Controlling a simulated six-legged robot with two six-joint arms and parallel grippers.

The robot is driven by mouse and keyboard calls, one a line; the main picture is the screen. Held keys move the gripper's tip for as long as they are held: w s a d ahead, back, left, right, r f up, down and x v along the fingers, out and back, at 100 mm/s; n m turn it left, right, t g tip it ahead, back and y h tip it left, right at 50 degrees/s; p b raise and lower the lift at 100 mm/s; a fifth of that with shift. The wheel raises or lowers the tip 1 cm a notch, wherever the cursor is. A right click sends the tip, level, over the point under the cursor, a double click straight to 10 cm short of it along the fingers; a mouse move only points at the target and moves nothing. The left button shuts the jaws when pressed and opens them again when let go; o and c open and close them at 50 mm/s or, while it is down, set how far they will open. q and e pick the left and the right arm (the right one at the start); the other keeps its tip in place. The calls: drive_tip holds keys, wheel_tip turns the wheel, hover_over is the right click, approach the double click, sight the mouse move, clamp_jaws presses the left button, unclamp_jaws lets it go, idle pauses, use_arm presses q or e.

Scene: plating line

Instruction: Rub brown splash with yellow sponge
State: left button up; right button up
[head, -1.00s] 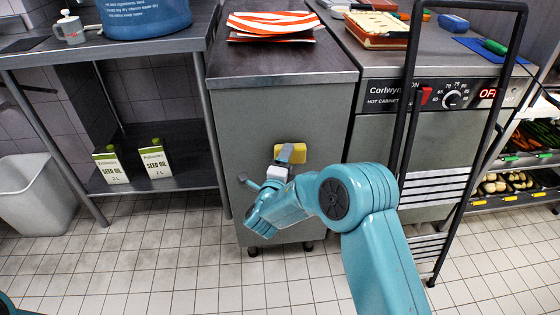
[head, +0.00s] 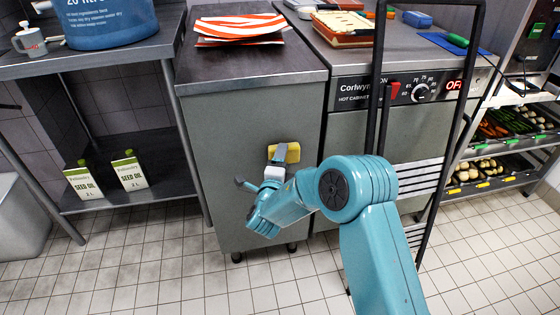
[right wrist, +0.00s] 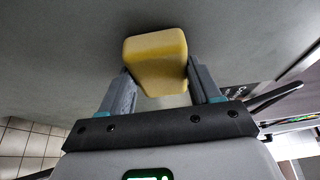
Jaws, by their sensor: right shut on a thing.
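The yellow sponge (head: 292,153) is in front of the grey side panel of the cabinet (head: 225,120). My right gripper (head: 278,158) is shut on it. In the right wrist view the sponge (right wrist: 156,62) sits between the two fingers of the gripper (right wrist: 158,88), its far side close to or against the grey panel; I cannot tell if it touches. No brown splash shows in either view; the sponge and gripper hide part of the panel. My left gripper is not in view.
Striped orange and white cloths (head: 240,28) lie on the cabinet top. Two seed oil cartons (head: 128,172) stand on the left shelf. The floor (head: 140,250) in front is clear.

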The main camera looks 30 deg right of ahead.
drive_tip(key=shift+w+a, duration=0.3)
drive_tip(key=shift+a, duration=0.85)
drive_tip(key=shift+w+a, duration=0.25)
drive_tip(key=shift+a, duration=0.85)
drive_tip(key=shift+w+a, duration=0.3)
drive_tip(key=shift+a, duration=0.85)
drive_tip(key=shift+w+a, duration=0.3)
drive_tip(key=shift+a, duration=0.45)
drive_tip(key=shift+w+a, duration=0.25)
drive_tip(key=shift+a, duration=0.45)
drive_tip(key=shift+w+a, duration=0.25)
drive_tip(key=shift+a, duration=0.65)
drive_tip(key=shift+w+a, duration=0.2)
drive_tip(key=shift+a, duration=0.7)
drive_tip(key=s+a+p, duration=0.1)
drive_tip(key=s, duration=0.4)
drive_tip(key=shift+s+a+p, duration=0.3)
drive_tip(key=shift+s+p, duration=0.05)
drive_tip(key=shift+s, duration=0.05)
drive_tip(key=shift+s+a+p, duration=0.2)
drive_tip(key=shift+s, duration=0.55)
drive_tip(key=shift+s+a+p, duration=0.2)
drive_tip(key=shift+s, duration=0.5)
